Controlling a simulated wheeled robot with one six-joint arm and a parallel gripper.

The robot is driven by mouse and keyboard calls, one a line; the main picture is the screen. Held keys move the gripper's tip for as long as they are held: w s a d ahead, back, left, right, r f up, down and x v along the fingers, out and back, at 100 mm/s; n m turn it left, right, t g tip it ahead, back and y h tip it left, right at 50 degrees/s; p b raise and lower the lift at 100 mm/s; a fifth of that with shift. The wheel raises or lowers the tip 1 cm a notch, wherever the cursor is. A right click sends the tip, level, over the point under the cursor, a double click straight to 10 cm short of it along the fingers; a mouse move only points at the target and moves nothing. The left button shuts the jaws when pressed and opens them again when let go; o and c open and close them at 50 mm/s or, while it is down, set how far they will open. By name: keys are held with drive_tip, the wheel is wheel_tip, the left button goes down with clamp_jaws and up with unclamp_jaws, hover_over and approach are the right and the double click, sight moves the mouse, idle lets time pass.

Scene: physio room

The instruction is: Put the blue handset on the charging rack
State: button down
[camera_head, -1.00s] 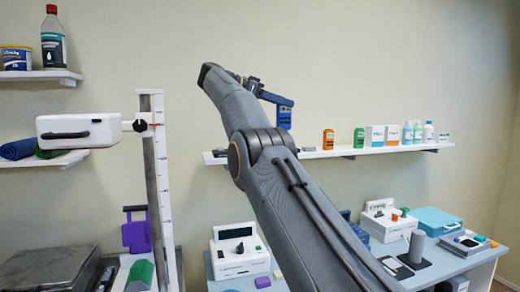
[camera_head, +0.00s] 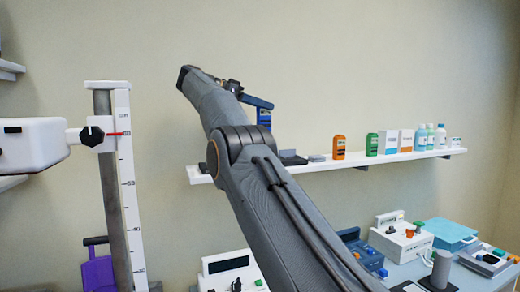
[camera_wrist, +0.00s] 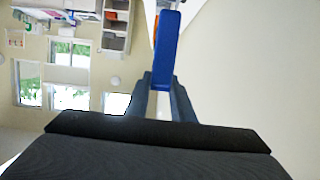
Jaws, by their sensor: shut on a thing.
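The blue handset (camera_head: 264,114) hangs upright from my gripper (camera_head: 236,88), above the wall shelf's left part. In the wrist view the handset (camera_wrist: 166,48) sits between the fingertips of my gripper (camera_wrist: 160,82), which is shut on it. In the head view my arm hides part of the gripper. The wall shelf (camera_head: 400,158) carries a dark low block (camera_head: 292,158) and a small grey block (camera_head: 316,158) below and right of the handset. An orange handset (camera_head: 339,147) and a green one (camera_head: 372,144) stand upright there. I cannot tell which piece is the charging rack.
White boxes (camera_head: 406,140) and several bottles (camera_head: 430,137) stand on the shelf's right part. A height scale post (camera_head: 124,190) with a white head piece (camera_head: 32,145) rises at the left. Below, a table holds several devices (camera_head: 402,238). The wall above the shelf is clear.

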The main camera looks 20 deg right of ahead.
sight(257, 115)
wheel_tip(257, 115, down, 4)
drive_tip(key=shift+s+r+b, duration=0.1)
drive_tip(key=shift+b, duration=0.4)
drive_tip(key=shift+f+p, duration=0.85)
drive_tip(key=shift+f, duration=1.95)
drive_tip(key=shift+f, duration=0.1)
drive_tip(key=c, duration=1.5)
unclamp_jaws()
drive_tip(key=shift+c, duration=0.2)
drive_tip(key=shift+a, duration=0.15)
drive_tip(key=b+v, duration=0.3)
drive_tip(key=v, duration=0.9)
